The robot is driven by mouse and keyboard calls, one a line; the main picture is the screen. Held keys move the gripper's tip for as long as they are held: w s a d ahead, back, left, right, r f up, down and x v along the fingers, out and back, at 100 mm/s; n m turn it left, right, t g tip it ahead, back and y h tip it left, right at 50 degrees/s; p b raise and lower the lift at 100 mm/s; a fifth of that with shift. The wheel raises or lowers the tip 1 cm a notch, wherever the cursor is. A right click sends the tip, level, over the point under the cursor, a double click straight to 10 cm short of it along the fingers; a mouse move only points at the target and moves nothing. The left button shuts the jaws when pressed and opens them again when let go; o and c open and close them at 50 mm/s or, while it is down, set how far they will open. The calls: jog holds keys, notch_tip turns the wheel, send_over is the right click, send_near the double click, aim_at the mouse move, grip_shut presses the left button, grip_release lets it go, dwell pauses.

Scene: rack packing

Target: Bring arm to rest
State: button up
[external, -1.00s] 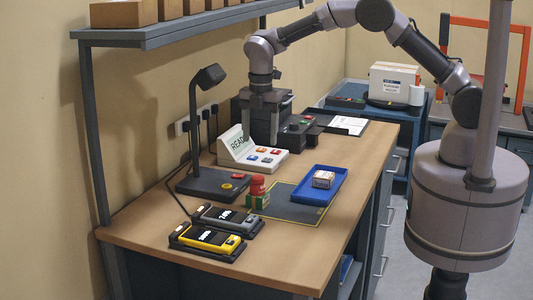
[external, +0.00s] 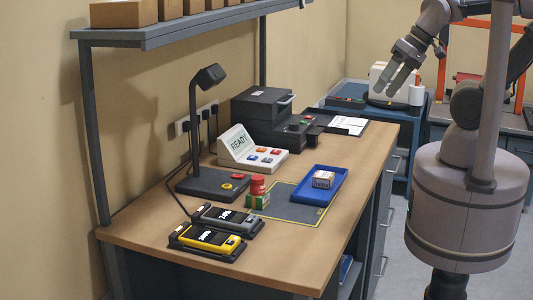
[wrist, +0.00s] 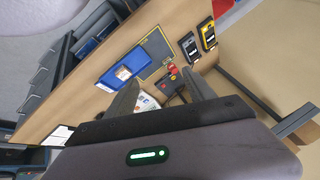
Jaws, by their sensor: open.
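My gripper (external: 396,82) is raised in the air at the right of the external view, in front of the white box by the far blue cabinet and away from the workbench (external: 290,255). Its two fingers are apart with nothing between them. In the wrist view my gripper (wrist: 160,104) also shows its two grey fingers spread, with the bench far below.
On the bench are a blue tray (external: 305,194) holding a small box (external: 323,179), a red-topped item (external: 258,190), a READY console (external: 252,152), two handheld devices, a lamp and a dark machine (external: 262,108). A shelf (external: 200,27) hangs above. The bench's front right is clear.

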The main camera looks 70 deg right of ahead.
notch_tip(320, 180, down, 13)
jog(key=b, duration=1.2)
